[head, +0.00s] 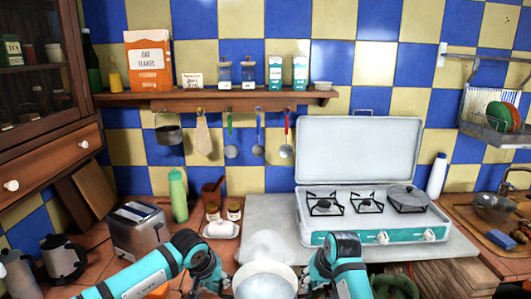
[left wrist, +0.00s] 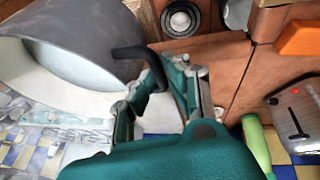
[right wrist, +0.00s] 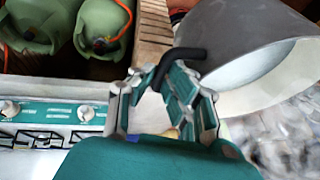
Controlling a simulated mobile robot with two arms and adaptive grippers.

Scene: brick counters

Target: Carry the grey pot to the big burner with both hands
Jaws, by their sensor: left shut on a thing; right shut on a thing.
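The grey pot (head: 265,285) is at the bottom middle of the head view, held in front of the counter, with its pale inside visible. Its grey wall fills the upper left of the left wrist view (left wrist: 90,45) and the upper right of the right wrist view (right wrist: 235,45). My left gripper (head: 222,281) is shut on one black handle (left wrist: 130,52). My right gripper (head: 312,280) is shut on the opposite black handle (right wrist: 183,54). The teal camping stove (head: 375,237) has its lid up. Its left burner (head: 323,204) and middle burner (head: 366,202) are bare.
A toaster (head: 138,228), a green bottle (head: 178,195) and small jars (head: 234,211) stand left of the stove. A white bottle (head: 437,175) is at its right. Utensils hang above the counter.

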